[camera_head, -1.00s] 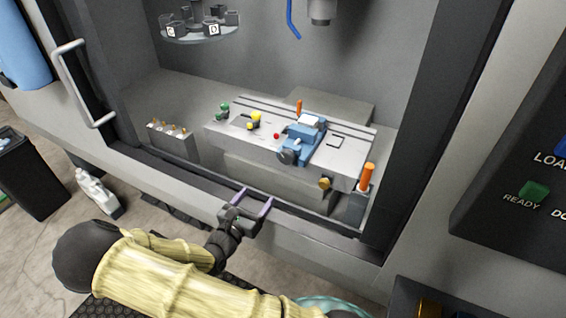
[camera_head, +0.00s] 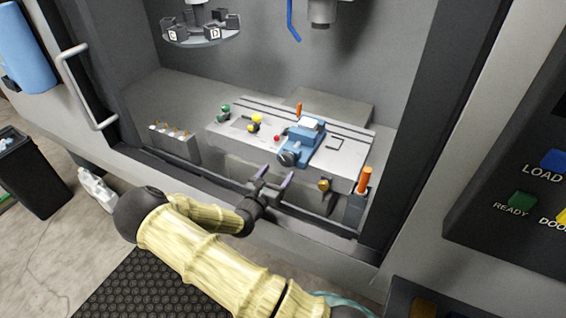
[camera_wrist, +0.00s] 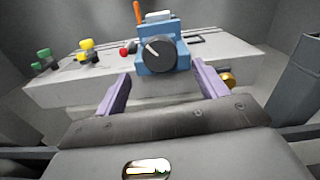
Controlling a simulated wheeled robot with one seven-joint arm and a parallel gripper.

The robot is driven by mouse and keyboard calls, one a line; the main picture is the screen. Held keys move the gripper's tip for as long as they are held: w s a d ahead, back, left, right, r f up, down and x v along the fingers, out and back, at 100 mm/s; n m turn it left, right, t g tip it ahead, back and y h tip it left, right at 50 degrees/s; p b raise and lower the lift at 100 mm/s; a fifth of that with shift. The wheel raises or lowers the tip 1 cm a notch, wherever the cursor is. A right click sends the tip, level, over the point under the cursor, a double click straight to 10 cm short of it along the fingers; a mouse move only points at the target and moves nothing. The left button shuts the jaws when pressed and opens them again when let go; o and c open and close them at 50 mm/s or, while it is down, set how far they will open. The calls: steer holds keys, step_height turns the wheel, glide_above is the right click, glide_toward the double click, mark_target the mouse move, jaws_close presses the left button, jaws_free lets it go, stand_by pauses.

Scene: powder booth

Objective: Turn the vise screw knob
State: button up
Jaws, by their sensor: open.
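The blue vise (camera_head: 306,140) sits on the grey machine table, with a white block on top. Its dark round screw knob (camera_head: 286,158) faces the front. In the wrist view the knob (camera_wrist: 159,53) shows a pale pointer line and lies beyond and between the fingers, with the vise (camera_wrist: 153,35) behind it. My gripper (camera_head: 275,174) has two purple fingers and is open and empty. It is in front of and below the knob, apart from it. In the wrist view my gripper (camera_wrist: 160,88) spans wider than the knob.
The table (camera_head: 345,152) carries green, yellow and red knobs left of the vise. An orange-topped post (camera_head: 363,182) stands at its right end. A tool rack (camera_head: 174,141) is at the left. The enclosure's front sill and dark side frames bound the opening.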

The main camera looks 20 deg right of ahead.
mark_target(285, 162)
steer(key=p+x, duration=0.1)
steer(key=x, duration=0.4)
steer(key=shift+c, duration=0.2)
steer(key=c, duration=0.9)
